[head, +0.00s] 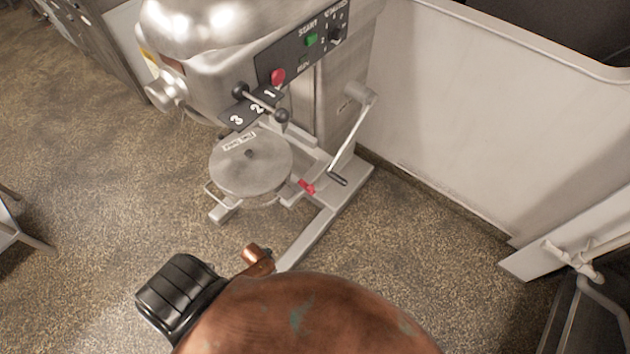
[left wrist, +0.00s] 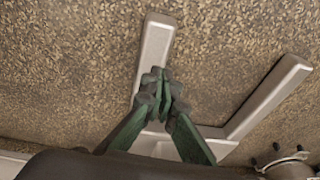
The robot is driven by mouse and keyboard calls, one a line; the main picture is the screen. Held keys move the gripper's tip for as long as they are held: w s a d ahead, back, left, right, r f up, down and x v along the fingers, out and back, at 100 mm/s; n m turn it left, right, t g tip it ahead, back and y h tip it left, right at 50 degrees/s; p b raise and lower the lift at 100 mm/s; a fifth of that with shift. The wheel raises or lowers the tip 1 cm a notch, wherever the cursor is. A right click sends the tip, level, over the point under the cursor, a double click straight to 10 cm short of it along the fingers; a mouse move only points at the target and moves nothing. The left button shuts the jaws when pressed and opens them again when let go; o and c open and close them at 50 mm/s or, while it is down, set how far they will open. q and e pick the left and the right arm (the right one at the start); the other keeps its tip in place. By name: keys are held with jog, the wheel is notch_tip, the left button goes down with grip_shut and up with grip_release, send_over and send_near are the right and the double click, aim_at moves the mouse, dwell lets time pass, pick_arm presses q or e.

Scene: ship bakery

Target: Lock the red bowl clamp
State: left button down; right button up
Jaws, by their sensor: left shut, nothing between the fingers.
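The red bowl clamp (head: 307,186) is a small red lever at the right side of the mixer bowl, low by the bowl support, in the head view. The steel bowl (head: 250,185) sits under the mixer head with a flat, labelled round cover on top. My left gripper (left wrist: 160,78) shows in the left wrist view with its green fingers closed together and empty. It is over the mixer's grey base legs (left wrist: 156,42), and I cannot tell its height above them. The clamp is not recognisable in the left wrist view. My right gripper is in neither view.
The mixer (head: 215,55) carries a control panel (head: 305,45), a black-knobbed gear lever (head: 262,103) and a crank handle (head: 350,140) near the clamp. A white wall panel (head: 450,130) stands to the right.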

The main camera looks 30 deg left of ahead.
pick_arm(q)
jog(key=w+d+r+t, duration=0.1)
jog(key=w+r, duration=1.3)
jog(key=w, duration=0.2)
jog(key=w+d+r+m, duration=0.1)
jog(key=w+r, duration=0.2)
jog(key=r, duration=0.3)
jog(key=w+d+r+m+h+p, duration=0.1)
jog(key=w+d+r, duration=0.1)
jog(key=w+r, duration=0.2)
jog(key=w+d+r+m+h, duration=0.1)
jog(key=w+d+r, duration=0.1)
jog(key=r, duration=0.8)
jog(key=shift+w+d+p, duration=0.1)
jog(key=shift+w+p, duration=0.2)
jog(key=shift+w, duration=0.35)
notch_tip(320, 180, up, 7)
jog(key=m, duration=0.1)
send_over(313, 188)
jog(key=w, duration=0.2)
jog(key=shift+w+r, duration=0.15)
jog(key=shift+w, duration=0.1)
